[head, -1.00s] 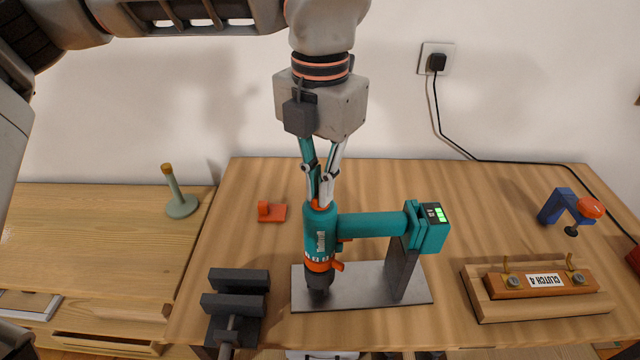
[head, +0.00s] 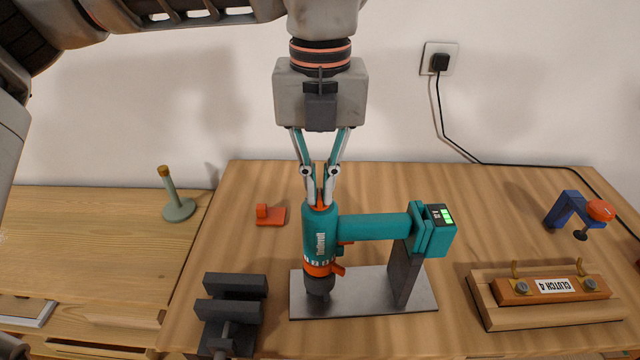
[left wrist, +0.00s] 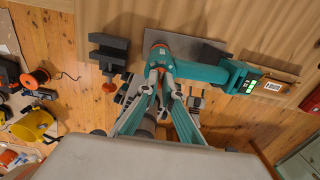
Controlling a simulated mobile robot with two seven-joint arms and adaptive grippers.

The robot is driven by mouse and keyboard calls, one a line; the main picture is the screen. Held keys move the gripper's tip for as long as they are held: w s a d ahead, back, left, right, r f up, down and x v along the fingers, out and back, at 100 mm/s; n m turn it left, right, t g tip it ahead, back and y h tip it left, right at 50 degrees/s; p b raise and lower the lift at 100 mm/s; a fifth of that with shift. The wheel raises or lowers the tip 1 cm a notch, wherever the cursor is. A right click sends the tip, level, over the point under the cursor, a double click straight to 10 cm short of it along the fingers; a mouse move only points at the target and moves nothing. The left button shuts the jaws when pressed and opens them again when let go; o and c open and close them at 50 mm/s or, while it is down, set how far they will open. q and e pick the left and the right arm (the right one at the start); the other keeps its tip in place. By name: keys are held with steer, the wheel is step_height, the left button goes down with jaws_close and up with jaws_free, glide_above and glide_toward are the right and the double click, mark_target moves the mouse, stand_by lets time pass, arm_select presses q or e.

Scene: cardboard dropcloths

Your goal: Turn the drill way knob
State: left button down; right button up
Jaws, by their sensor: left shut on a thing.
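A teal and orange drill (head: 320,235) stands nose-down on a grey metal plate (head: 365,308), its handle reaching right to a battery (head: 438,228) with lit green bars. The drill also shows in the left wrist view (left wrist: 205,71). My left gripper (head: 321,202) comes down from above, shut on the small orange way knob (head: 321,192) at the drill's upper end. The fingers mostly hide the knob. In the left wrist view the left gripper (left wrist: 163,78) meets the drill body. My right gripper is not in view.
A dark vise (head: 235,285) stands left of the plate. A small red-orange piece (head: 270,215) lies behind it. A wooden "CLUTCH 4" board (head: 545,312) and a blue clamp (head: 565,208) are at right. A cable runs from the wall socket (head: 440,58).

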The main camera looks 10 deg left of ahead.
mark_target(320, 194)
arm_select(q)
steer(key=shift+r+n, duration=0.1)
steer(key=shift+n, duration=0.2)
steer(key=c, duration=2.3)
jaws_free()
steer(key=shift+o, duration=0.4)
step_height(320, 194, up, 12)
